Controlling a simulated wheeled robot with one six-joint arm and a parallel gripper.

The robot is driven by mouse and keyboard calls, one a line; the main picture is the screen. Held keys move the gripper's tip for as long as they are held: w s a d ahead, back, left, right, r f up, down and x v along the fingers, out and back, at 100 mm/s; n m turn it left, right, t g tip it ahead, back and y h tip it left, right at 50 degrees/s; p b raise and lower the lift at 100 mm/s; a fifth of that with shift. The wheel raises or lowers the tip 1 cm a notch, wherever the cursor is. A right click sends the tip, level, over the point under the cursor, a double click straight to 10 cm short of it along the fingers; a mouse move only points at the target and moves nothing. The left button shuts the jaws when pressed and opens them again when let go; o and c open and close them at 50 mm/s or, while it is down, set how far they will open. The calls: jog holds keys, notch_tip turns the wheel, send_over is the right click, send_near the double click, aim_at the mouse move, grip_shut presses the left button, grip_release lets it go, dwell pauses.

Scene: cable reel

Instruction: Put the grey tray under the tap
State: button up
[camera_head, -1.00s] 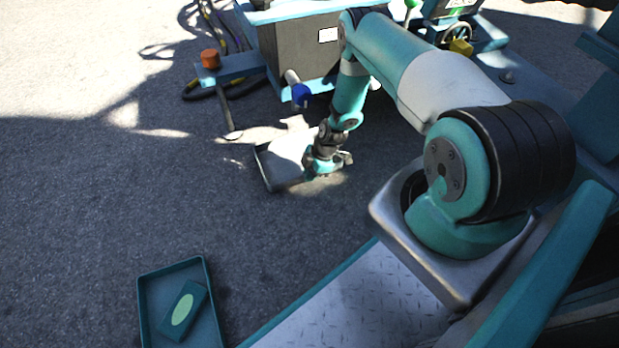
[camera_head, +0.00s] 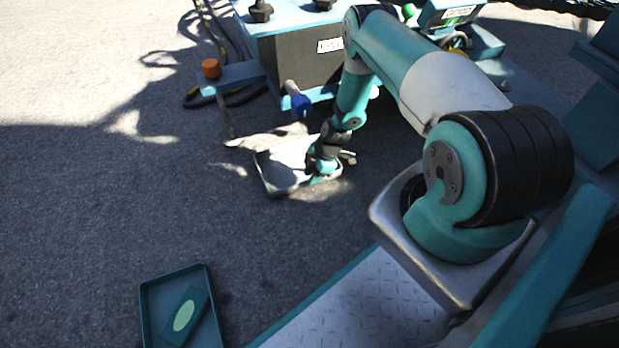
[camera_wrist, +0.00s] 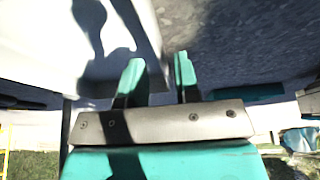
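The grey tray (camera_head: 278,178) lies on the asphalt in the head view, in front of and below the tap (camera_head: 298,101), a grey pipe end with a blue part on the machine's side. My gripper (camera_head: 322,171) is low at the tray's right side. In the wrist view the two teal fingers (camera_wrist: 158,75) stand apart. The pale tray (camera_wrist: 62,45) fills the left, and its wall runs down toward the gap between the fingers. Some gap shows beside the wall. Contact is unclear in the head view, where the gripper covers the tray's right edge.
The dark machine (camera_head: 300,65) with a blue top stands behind the tray. An orange knob (camera_head: 211,68) sits on a blue arm to its left, near hoses. A teal tray (camera_head: 150,310) holding a green-marked block lies at lower left. Asphalt left of the grey tray is clear.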

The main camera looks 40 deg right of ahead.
jog(key=p+v, duration=0.3)
jog(key=v, duration=0.6)
jog(key=shift+s+a, duration=0.1)
